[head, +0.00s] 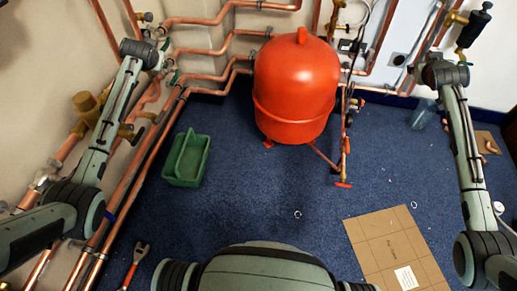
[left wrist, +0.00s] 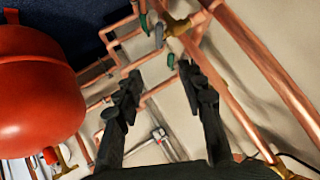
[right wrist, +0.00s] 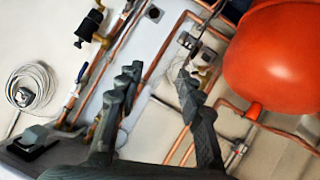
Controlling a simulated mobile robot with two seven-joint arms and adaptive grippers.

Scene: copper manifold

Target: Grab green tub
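The green tub (head: 184,181) stands on the blue carpet in the head view, left of centre, beside the copper pipes along the left wall. It is open-topped and looks empty. It shows in neither wrist view. My left gripper (left wrist: 160,82) is open and empty, its fingers spread towards the pipes and wall. In the head view its arm rises at the left, above and left of the tub. My right gripper (right wrist: 158,79) is open and empty, facing the wall fittings. Its arm is at the far right of the head view, well away from the tub.
A red tank (head: 297,90) stands at the back centre, right of the tub. Copper pipes (head: 150,155) run along the left side. A flat cardboard sheet (head: 385,240) lies front right. An orange-handled tool (head: 135,262) lies front left. The carpet (head: 245,185) between is mostly clear.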

